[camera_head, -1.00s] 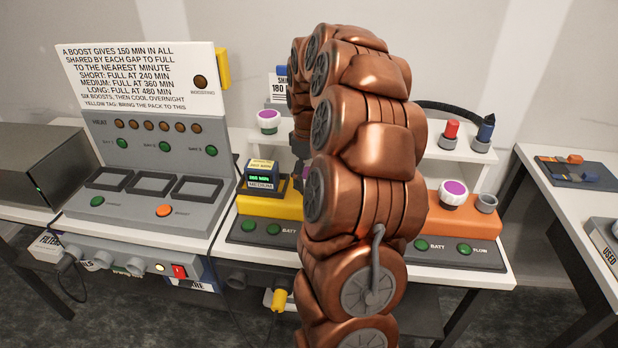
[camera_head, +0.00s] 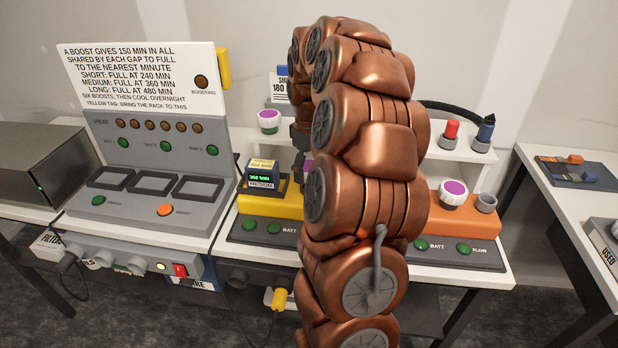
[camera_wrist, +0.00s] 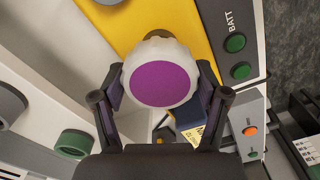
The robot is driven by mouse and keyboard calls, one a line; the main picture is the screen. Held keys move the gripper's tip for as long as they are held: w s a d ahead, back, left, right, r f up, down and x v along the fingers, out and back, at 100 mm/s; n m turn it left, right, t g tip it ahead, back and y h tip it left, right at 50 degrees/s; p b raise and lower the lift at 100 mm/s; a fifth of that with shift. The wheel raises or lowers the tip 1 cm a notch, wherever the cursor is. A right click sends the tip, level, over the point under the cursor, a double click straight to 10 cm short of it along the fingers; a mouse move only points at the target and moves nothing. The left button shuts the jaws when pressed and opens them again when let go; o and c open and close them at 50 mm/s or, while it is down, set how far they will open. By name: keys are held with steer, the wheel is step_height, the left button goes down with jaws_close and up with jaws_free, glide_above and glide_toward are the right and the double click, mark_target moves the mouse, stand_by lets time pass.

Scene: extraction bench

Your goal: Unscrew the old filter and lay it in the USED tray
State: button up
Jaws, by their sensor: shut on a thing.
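The old filter, a white ribbed cap with a purple top (camera_wrist: 160,74), sits between my gripper's fingers (camera_wrist: 160,98) in the wrist view. The fingers are shut on its sides. It is over or on the yellow unit (camera_wrist: 200,22); whether it is still seated there I cannot tell. In the head view my copper arm hides most of it, and only a purple sliver (camera_head: 307,168) shows beside the arm. The USED tray (camera_head: 606,246) is cut off by the right edge of the head view, on the right table.
A similar purple-topped filter (camera_head: 453,191) sits on the orange unit (camera_head: 470,222). A white capped piece (camera_head: 268,120) stands on the back shelf. A pack (camera_head: 264,179) reading 360 MIN, MEDIUM, is on the yellow unit. A dark mat (camera_head: 580,173) with small parts lies on the right table.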

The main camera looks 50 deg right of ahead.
steer(key=shift+r+p, duration=0.35)
steer(key=shift+r, duration=1.2)
